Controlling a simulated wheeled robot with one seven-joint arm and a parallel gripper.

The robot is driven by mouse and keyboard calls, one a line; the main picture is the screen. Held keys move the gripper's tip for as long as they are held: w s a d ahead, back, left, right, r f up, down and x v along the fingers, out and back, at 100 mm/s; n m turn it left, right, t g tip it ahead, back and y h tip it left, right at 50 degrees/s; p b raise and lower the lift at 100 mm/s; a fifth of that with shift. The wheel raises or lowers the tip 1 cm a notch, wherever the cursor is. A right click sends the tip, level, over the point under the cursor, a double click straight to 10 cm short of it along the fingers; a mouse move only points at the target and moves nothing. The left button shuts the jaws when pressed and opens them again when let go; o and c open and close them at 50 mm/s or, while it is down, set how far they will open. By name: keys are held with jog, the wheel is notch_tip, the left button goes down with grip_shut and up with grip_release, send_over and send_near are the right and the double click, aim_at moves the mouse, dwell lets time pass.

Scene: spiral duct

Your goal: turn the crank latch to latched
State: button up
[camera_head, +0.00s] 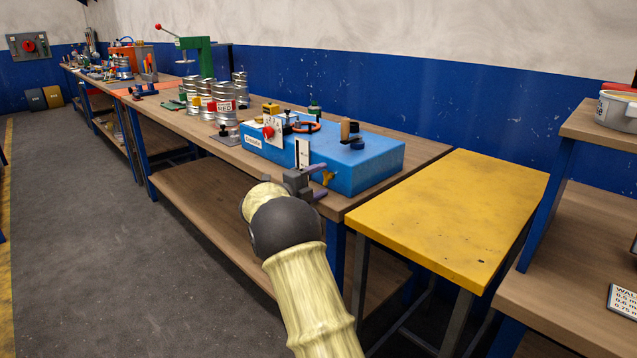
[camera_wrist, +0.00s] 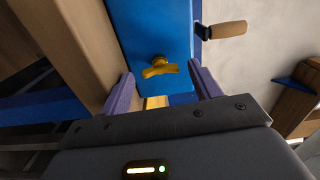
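A blue box (camera_head: 370,165) stands on the wooden bench with several controls on it. A crank with a black arm and a wooden handle (camera_head: 346,129) is on its top; its handle also shows in the wrist view (camera_wrist: 228,30), right of the box. A yellow wing-shaped knob (camera_head: 327,177) is on the box's near face; it also shows in the wrist view (camera_wrist: 160,69). I cannot tell for sure which is the crank latch. My gripper (camera_head: 317,181) is open with purple fingers, empty, in front of the yellow knob, which appears between the fingertips in the wrist view (camera_wrist: 160,76).
A red knob (camera_head: 268,132) and an orange ring (camera_head: 306,127) are at the box's left part. Silver duct pieces (camera_head: 205,98) and a green press (camera_head: 195,50) stand farther left. A yellow table (camera_head: 455,210) adjoins at right. The floor (camera_head: 90,240) at left is clear.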

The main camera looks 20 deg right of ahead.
jog(key=shift+a, duration=0.15)
jog(key=v, duration=1.7)
jog(key=shift+p, duration=0.45)
